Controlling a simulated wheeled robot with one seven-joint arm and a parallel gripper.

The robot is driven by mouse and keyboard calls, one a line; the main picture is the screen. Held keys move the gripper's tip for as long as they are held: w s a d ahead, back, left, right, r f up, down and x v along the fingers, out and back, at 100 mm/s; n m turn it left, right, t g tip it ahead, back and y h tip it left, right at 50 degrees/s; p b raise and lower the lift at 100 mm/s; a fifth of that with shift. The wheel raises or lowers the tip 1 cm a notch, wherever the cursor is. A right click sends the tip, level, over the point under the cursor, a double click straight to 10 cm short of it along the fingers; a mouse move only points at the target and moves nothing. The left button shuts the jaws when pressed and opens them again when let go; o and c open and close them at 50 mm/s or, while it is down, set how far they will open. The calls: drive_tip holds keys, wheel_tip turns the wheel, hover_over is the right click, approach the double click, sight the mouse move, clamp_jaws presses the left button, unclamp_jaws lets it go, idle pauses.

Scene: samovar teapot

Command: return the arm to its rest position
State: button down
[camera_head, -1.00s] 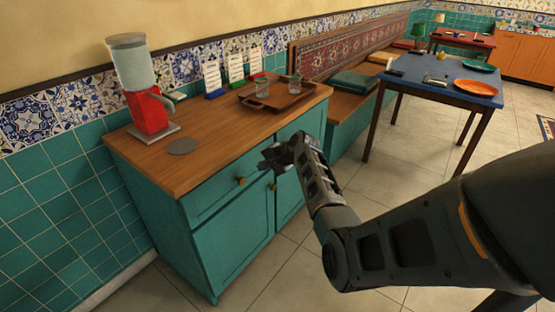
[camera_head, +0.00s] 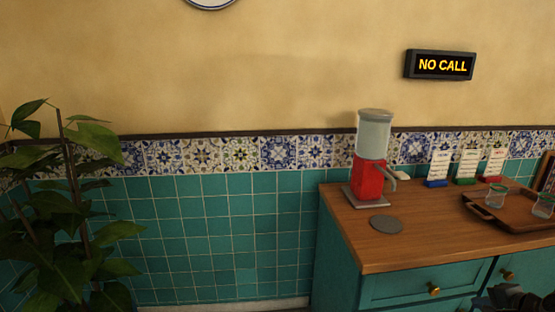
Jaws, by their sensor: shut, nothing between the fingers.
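Only the dark tip of my gripper (camera_head: 510,298) shows, at the bottom right edge of the head view, in front of the teal cabinet. It is shut and holds nothing. The rest of my arm is out of the frame.
The teal cabinet (camera_head: 395,287) has a wooden top bearing a red dispenser (camera_head: 368,180), a grey disc (camera_head: 386,224), several menu cards and a brown tray (camera_head: 510,217) with glasses. A leafy plant (camera_head: 70,210) stands at the left. A NO CALL sign (camera_head: 440,65) hangs on the wall.

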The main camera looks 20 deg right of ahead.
drive_tip(key=s+a+f+n+h, duration=0.1)
drive_tip(key=s+a+f+n, duration=0.2)
drive_tip(key=a, duration=0.5)
drive_tip(key=s+a+n+t, duration=0.1)
drive_tip(key=s+a+n, duration=0.3)
drive_tip(key=a, duration=0.5)
drive_tip(key=s+a+f+n+h, duration=0.1)
drive_tip(key=s+a+f+n, duration=0.1)
drive_tip(key=s+a, duration=0.5)
drive_tip(key=s+a+r+n+t+y, duration=0.2)
drive_tip(key=s+a+r+n, duration=0.3)
drive_tip(key=s+a+r, duration=0.2)
drive_tip(key=s+a+r+n+t+y, duration=0.2)
drive_tip(key=s+a+r+n, duration=0.4)
drive_tip(key=a+r, duration=0.5)
wheel_tip(320, 180, up, 3)
drive_tip(key=shift+s+a+f+t+y, duration=0.1)
drive_tip(key=shift+s+a+t+y, duration=0.3)
drive_tip(key=shift+s, duration=0.7)
drive_tip(key=shift+d, duration=0.15)
